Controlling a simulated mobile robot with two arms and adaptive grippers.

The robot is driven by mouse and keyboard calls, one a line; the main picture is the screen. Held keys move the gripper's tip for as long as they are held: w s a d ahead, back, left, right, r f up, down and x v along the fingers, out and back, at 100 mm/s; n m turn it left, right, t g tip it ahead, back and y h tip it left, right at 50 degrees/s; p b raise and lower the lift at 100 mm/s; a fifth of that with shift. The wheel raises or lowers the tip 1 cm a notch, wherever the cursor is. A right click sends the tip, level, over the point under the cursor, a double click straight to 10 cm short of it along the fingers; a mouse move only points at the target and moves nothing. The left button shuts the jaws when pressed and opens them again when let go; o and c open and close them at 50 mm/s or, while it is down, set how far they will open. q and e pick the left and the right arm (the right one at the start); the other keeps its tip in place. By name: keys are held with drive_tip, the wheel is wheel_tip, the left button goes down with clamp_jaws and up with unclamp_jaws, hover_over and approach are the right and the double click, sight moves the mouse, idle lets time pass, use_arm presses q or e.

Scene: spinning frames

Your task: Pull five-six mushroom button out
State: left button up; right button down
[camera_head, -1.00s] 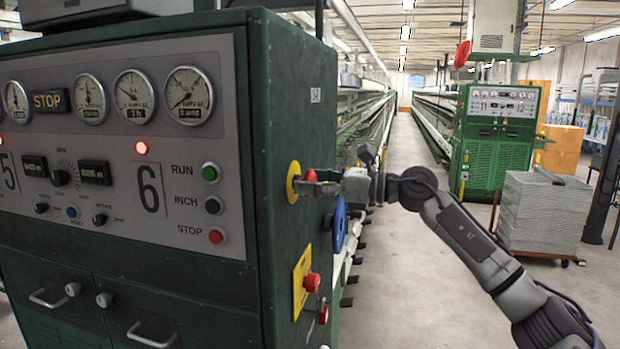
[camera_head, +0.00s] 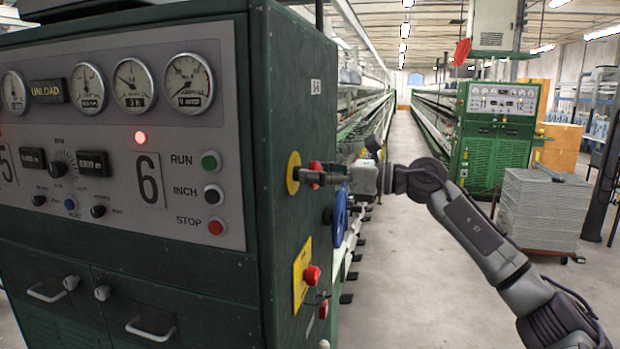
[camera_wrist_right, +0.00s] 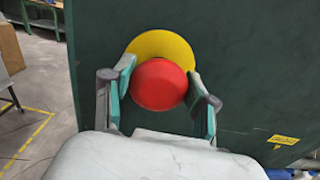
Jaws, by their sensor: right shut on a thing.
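The red mushroom button (camera_head: 315,167) sits in front of a round yellow disc (camera_head: 293,173) on the dark green side wall of the five-six cabinet (camera_head: 290,120). My right gripper (camera_head: 313,178) reaches in from the right and is shut on this button, partly hiding it in the head view. In the right wrist view, the round red button head (camera_wrist_right: 158,85) lies between the two fingers (camera_wrist_right: 160,76), with the yellow disc (camera_wrist_right: 160,45) behind it. The cabinet's upper display (camera_head: 51,91) reads UNLOAD, and a red lamp (camera_head: 140,137) is lit above the 6. My left gripper is out of view.
The aisle floor (camera_head: 400,260) is open to the right, with a grey stack (camera_head: 540,210) on a cart farther off.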

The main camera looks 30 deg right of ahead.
drive_tip(key=c, duration=0.7)
unclamp_jaws()
drive_tip(key=shift+c, duration=0.2)
drive_tip(key=o, duration=0.4)
drive_tip(key=shift+s+d, duration=0.15)
drive_tip(key=shift+d, duration=0.05)
drive_tip(key=v, duration=1.2)
drive_tip(key=shift+d, duration=0.1)
